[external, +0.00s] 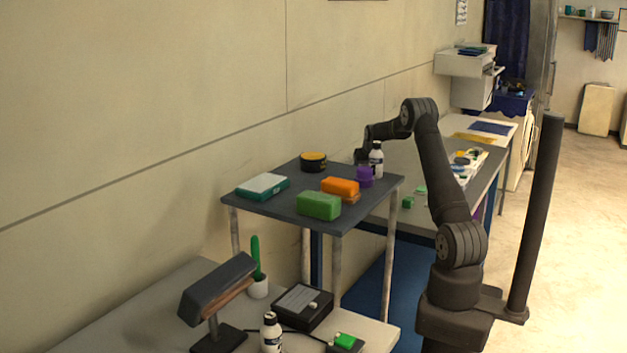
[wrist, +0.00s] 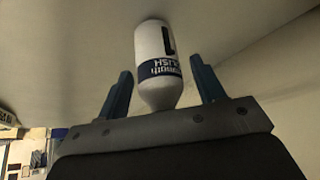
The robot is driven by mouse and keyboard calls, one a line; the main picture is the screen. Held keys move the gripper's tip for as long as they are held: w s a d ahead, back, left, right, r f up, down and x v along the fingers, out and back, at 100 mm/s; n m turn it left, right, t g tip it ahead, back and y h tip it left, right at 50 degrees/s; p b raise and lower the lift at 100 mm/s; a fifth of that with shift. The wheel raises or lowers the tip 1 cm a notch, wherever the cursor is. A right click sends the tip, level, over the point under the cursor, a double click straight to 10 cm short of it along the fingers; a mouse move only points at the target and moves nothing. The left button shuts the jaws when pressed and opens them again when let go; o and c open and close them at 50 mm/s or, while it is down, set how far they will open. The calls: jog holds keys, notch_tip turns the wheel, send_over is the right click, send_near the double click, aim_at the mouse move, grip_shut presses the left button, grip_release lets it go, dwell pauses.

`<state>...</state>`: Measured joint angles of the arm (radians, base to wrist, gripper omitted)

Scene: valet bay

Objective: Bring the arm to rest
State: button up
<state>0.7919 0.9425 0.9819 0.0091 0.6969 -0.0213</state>
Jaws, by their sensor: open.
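My gripper (external: 363,156) is at the back right of the small raised table (external: 262,208), low over its top, beside a white bottle with a dark cap (external: 376,160). In the wrist view my gripper (wrist: 160,66) has its two blue fingers spread apart. The white bottle (wrist: 154,45), with a dark blue label band, shows upside down between the fingers, with a gap on each side. The bottle stands on the table top. In the external view the fingers are small and partly hidden, so their contact with the bottle cannot be judged there.
On the raised table are a purple object (external: 364,178), an orange block (external: 340,187), a green block (external: 318,206), a yellow-black tin (external: 313,161) and a green-white box (external: 262,186). A wall (external: 150,120) runs close behind. A workbench (external: 400,217) with small items lies beyond.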

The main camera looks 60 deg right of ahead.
jog(key=shift+r, duration=1.6)
